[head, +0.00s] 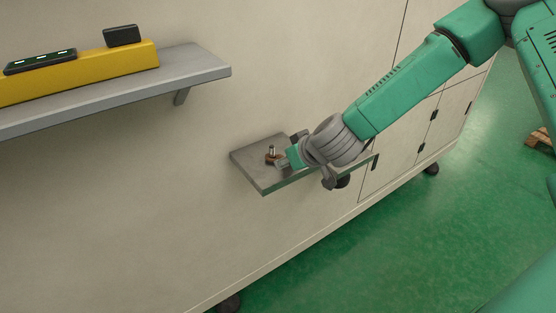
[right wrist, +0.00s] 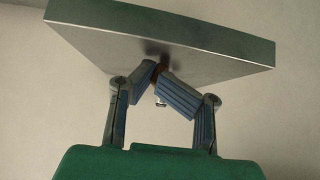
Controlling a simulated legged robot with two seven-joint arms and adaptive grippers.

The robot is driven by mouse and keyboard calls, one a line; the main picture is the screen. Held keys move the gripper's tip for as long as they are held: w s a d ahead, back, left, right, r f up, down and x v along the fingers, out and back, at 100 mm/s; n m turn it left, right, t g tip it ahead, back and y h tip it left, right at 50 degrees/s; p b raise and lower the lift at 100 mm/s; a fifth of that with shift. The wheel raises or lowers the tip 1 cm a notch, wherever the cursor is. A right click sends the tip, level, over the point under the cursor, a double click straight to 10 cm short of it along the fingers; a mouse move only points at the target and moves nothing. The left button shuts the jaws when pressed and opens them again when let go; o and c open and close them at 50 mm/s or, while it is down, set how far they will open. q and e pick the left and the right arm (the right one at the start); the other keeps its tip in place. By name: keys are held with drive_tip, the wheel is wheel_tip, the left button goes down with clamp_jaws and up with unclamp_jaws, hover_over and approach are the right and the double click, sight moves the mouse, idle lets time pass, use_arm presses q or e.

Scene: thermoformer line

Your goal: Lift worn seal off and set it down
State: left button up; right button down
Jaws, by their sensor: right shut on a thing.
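A small metal shelf (head: 262,181) juts from the cream wall of the machine, and it fills the upper part of the right wrist view (right wrist: 130,42). A short metal post (head: 271,149) stands on it. The brown seal (head: 271,157) is around the lower part of this post, close to the shelf surface. My right gripper (head: 283,161) reaches in from the right at the post. In the right wrist view its blue-padded fingers (right wrist: 160,80) are closed on the brown seal (right wrist: 157,72), which they partly hide. The post tip (right wrist: 160,102) shows beyond the fingers. My left gripper is out of view.
A longer grey shelf (head: 190,68) at upper left carries a yellow block (head: 110,65) with a dark device (head: 40,62) and a black box (head: 122,36) on it. Cabinet doors (head: 420,135) are at right. The green floor (head: 380,240) is open below.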

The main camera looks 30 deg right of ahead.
drive_tip(key=shift+a+r+p, duration=0.35)
drive_tip(key=shift+a+r, duration=0.05)
drive_tip(key=shift+r, duration=0.2)
drive_tip(key=shift+a+r+p, duration=0.5)
drive_tip(key=shift+a+r, duration=0.05)
drive_tip(key=shift+r, duration=0.1)
drive_tip(key=shift+d+r+p, duration=0.2)
drive_tip(key=shift+r+p, duration=0.15)
drive_tip(key=shift+d+r+p, duration=0.3)
drive_tip(key=shift+d+p, duration=0.2)
drive_tip(key=shift+a+r+p, duration=0.1)
drive_tip(key=shift+r+p, duration=0.25)
drive_tip(key=shift+r, duration=0.05)
drive_tip(key=shift+a+r+p, duration=0.45)
drive_tip(key=shift+r+p, duration=0.2)
drive_tip(key=shift+r, duration=0.1)
drive_tip(key=shift+d+r+p, duration=0.1)
drive_tip(key=shift+r+p, duration=0.2)
drive_tip(key=shift+p, duration=0.05)
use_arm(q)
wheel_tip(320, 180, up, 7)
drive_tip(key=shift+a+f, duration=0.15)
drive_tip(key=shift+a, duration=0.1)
use_arm(e)
drive_tip(key=shift+d+r, duration=0.2)
drive_tip(key=shift+d, duration=0.2)
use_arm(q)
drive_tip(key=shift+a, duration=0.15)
use_arm(e)
drive_tip(key=shift+a, duration=0.25)
